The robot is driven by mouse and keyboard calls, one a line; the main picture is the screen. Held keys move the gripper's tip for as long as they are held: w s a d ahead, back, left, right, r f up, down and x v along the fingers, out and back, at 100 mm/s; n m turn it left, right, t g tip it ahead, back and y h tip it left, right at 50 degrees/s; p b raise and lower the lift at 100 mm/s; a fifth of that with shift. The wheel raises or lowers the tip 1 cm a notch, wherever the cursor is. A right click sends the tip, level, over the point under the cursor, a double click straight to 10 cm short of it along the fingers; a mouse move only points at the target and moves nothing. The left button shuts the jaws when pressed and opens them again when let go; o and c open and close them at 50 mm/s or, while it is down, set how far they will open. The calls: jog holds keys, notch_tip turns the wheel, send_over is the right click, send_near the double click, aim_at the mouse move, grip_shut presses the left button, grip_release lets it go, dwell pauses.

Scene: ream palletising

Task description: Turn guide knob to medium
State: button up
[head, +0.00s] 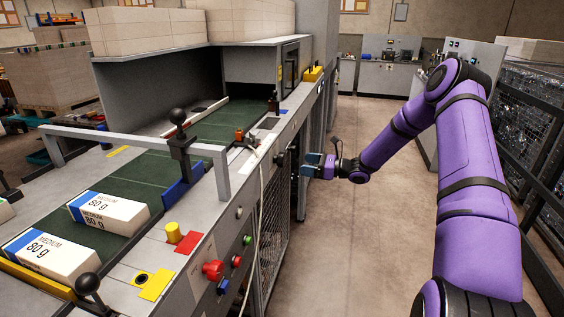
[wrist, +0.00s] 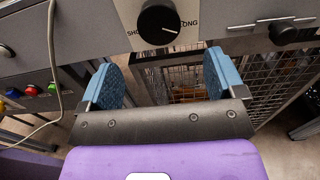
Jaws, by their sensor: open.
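In the wrist view a round black knob (wrist: 158,21) is on the front panel at the top, on a pale plate. The plate has "SHO…" to its left and "…LONG" to its right, partly covered by the knob. A small white mark shows on the knob's lower right side; its exact setting is hard to read. My gripper (wrist: 162,62) is open and empty, its two blue fingers apart below the knob and not touching it. In the head view my gripper (head: 313,162) is beside the machine's front panel, and the knob cannot be made out clearly there.
A second black knob (wrist: 283,33) is on the panel at right. A pale cable (wrist: 50,70) hangs at left near coloured buttons. Wire mesh (wrist: 185,85) lies below the panel. Reams (head: 110,213) lie on the green conveyor (head: 140,170). The aisle floor (head: 345,250) is clear.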

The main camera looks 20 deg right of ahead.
aim_at(285, 161)
jog(key=x, duration=1)
jog(key=c, duration=0.9)
